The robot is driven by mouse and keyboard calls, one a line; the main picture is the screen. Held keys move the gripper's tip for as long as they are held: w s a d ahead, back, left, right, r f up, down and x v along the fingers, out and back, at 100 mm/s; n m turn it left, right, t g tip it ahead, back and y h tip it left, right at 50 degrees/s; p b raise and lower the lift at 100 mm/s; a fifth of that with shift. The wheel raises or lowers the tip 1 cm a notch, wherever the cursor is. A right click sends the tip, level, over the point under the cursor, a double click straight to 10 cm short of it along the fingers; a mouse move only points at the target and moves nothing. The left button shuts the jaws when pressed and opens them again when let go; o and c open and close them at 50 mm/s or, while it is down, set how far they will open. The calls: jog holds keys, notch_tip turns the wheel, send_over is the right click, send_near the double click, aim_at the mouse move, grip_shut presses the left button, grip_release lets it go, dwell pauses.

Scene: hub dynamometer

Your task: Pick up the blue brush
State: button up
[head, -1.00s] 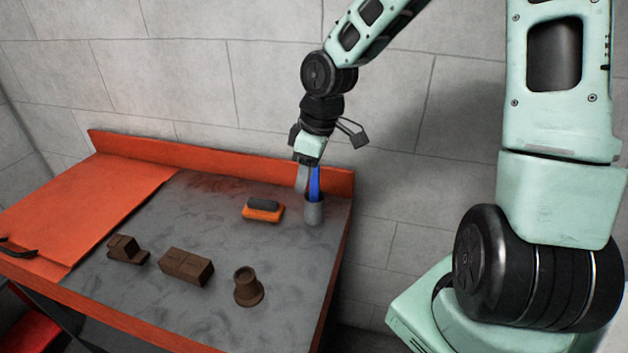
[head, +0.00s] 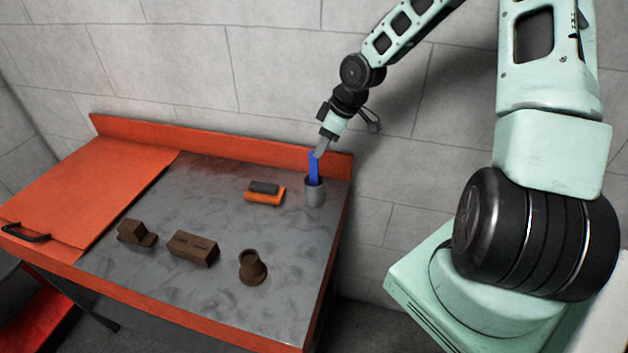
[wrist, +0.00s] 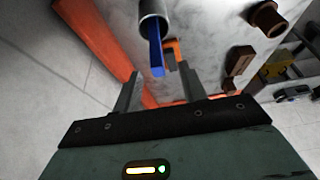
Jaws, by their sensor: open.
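The blue brush (head: 314,167) stands upright in a grey cup (head: 314,193) at the back right of the table. Its lower end is hidden inside the cup. My gripper (head: 320,152) is at the top of the brush, and one finger covers part of it in the head view. In the wrist view the brush (wrist: 156,52) rises from the cup (wrist: 152,25) towards my open gripper (wrist: 160,88), with its tip near the gap between the two fingers. I see no finger closed on it.
An orange block with a dark top (head: 264,192) lies left of the cup. Several brown parts, including a stepped block (head: 136,232), a rectangular block (head: 193,248) and a flanged piece (head: 252,267), sit towards the front. A raised orange rim (head: 220,142) runs along the back.

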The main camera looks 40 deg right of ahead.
aim_at(310, 166)
jog(key=p+x, duration=0.1)
jog(key=x, duration=0.3)
jog(key=p+x, duration=0.1)
jog(key=x, duration=0.3)
jog(key=shift+w+d+f, duration=0.1)
jog(key=shift+w+d, duration=0.05)
jog(key=shift+w, duration=0.15)
grip_shut()
